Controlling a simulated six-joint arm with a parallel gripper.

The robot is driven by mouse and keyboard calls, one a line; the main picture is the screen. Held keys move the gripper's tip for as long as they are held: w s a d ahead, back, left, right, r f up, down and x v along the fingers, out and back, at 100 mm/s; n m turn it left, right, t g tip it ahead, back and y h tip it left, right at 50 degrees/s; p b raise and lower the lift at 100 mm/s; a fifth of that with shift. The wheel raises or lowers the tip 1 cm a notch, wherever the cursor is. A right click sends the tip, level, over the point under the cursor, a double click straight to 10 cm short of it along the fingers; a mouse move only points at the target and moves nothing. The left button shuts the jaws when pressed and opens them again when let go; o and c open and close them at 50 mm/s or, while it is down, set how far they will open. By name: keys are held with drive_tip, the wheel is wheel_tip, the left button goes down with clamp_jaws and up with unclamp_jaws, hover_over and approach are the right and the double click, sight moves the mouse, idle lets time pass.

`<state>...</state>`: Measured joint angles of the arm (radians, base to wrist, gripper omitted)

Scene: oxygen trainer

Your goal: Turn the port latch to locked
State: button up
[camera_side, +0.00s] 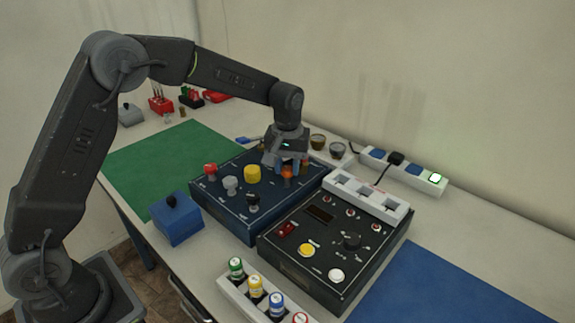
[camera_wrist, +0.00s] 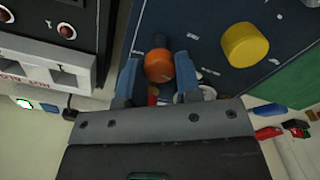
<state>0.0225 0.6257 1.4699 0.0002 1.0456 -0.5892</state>
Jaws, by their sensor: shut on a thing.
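A dark blue panel box (camera_side: 222,205) stands on the bench, with several controls on top. An orange knob (camera_wrist: 159,66) sits on this panel, between the two blue fingers of my gripper (camera_wrist: 158,74). My gripper (camera_side: 286,168) is shut on it, pointing down at the panel's back right part. In the side view the orange knob (camera_side: 287,171) is partly hidden by the fingers. No readable label shows which control is the port latch, and the knob's lock position cannot be told.
A yellow knob (camera_side: 252,173), a red knob (camera_side: 210,169), a grey knob (camera_side: 231,186) and a black control (camera_side: 253,201) share the panel. A black control box (camera_side: 310,267) and a white socket block (camera_side: 367,194) stand close on the right. A green mat (camera_side: 150,165) lies left.

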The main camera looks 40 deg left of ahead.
sight(287, 168)
drive_tip(key=m, duration=1.3)
drive_tip(key=shift+r+m, duration=0.1)
drive_tip(key=shift+m, duration=0.3)
idle(0.4)
drive_tip(key=o, duration=0.9)
wheel_tip(287, 168, up, 14)
drive_tip(key=shift+f, duration=0.15)
